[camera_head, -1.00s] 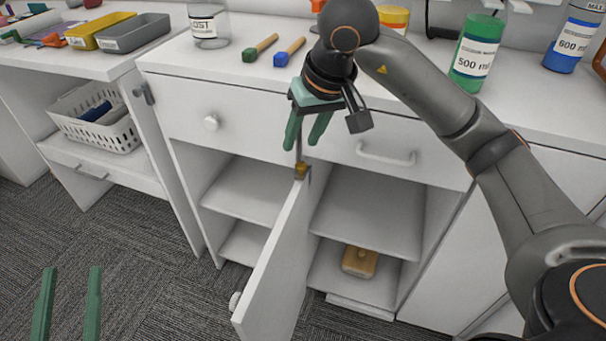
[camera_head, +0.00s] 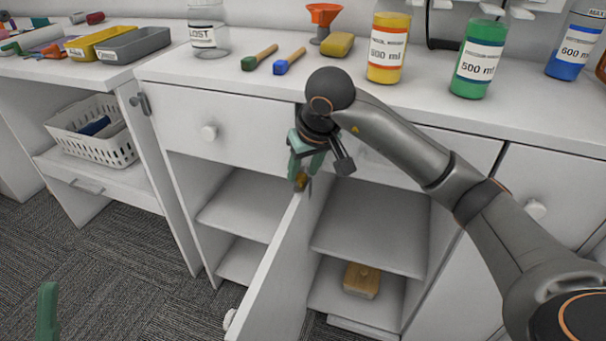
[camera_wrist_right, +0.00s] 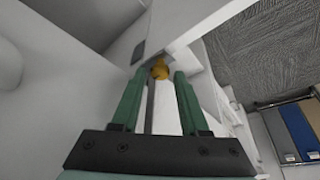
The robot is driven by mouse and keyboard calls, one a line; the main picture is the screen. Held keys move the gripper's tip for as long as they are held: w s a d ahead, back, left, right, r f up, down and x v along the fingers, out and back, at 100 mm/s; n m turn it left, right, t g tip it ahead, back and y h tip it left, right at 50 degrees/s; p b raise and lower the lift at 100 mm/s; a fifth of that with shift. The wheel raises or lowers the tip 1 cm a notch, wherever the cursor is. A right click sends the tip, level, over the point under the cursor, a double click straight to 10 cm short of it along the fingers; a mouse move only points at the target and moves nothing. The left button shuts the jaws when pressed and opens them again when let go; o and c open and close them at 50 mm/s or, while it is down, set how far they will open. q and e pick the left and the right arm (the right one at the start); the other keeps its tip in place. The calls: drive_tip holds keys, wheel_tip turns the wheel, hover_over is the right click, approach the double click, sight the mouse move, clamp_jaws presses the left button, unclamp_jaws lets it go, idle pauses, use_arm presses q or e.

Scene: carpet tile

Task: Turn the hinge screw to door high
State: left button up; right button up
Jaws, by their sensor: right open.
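The hinge screw shows as a yellow-orange knob (camera_head: 301,182) at the top of the open white cabinet door (camera_head: 272,275). In the right wrist view the knob (camera_wrist_right: 160,71) lies just beyond and between the fingertips. My right gripper (camera_head: 304,172) points down over the door's top corner, its green fingers open on either side of the knob; whether they touch it I cannot tell. In the right wrist view the open fingers (camera_wrist_right: 154,85) show a clear gap. My left gripper shows only as one green finger (camera_head: 47,312) at the lower left.
The door juts out between open shelves. A wooden block (camera_head: 361,280) lies on the lower right shelf. A white basket (camera_head: 95,130) is at left.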

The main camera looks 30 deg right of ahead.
drive_tip(key=shift+w+f, duration=0.15)
drive_tip(key=shift+f, duration=0.15)
drive_tip(key=shift+c, duration=0.2)
clamp_jaws()
